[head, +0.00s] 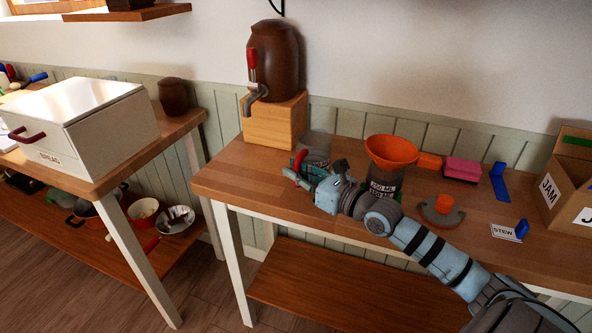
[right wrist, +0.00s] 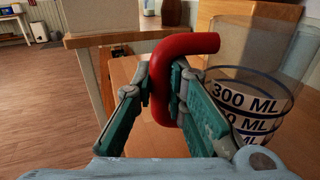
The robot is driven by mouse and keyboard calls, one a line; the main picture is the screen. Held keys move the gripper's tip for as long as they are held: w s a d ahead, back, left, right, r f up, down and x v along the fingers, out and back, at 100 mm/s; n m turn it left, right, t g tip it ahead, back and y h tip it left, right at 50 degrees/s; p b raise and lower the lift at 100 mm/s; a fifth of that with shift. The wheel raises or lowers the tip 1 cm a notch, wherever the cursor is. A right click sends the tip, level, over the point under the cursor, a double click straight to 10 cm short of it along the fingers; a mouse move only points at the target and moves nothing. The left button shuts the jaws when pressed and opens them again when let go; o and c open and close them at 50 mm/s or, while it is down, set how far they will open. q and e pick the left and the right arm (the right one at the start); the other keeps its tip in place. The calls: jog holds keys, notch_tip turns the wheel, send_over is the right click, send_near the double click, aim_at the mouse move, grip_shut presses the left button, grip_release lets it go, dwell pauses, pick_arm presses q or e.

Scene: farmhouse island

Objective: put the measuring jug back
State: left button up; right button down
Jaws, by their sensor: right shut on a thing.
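The measuring jug (head: 316,147) is clear, with a red handle and black ML markings. It is at the left part of the wooden counter, just right of the wooden block under the brown dispenser. My right gripper (head: 306,175) is shut on the jug's red handle. In the right wrist view the red handle (right wrist: 172,45) is between the two green fingers (right wrist: 168,85), and the jug (right wrist: 252,100) is on the right with "300 ML" showing. The jug looks upright; I cannot tell whether its base touches the counter. My left gripper is not in view.
A brown dispenser (head: 274,60) with a tap stands on a wooden block (head: 273,122). An orange funnel (head: 391,150) sits on a marked container (head: 384,186) right of the jug. A pink sponge (head: 462,168), a blue stand (head: 499,182) and a JAM box (head: 566,188) are further right.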

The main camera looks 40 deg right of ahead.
jog(key=shift+f+b, duration=0.45)
jog(key=shift+f, duration=0.05)
dwell(0.4)
jog(key=c, duration=1)
grip_release()
jog(key=shift+s, duration=0.1)
jog(key=shift+s+d+r+p, duration=0.15)
jog(key=shift+s+p, duration=0.25)
jog(key=shift+p, duration=0.3)
jog(key=p+v, duration=0.3)
jog(key=shift+s, duration=0.2)
jog(key=shift+p+v, duration=2.35)
jog(key=shift+v, duration=2.5)
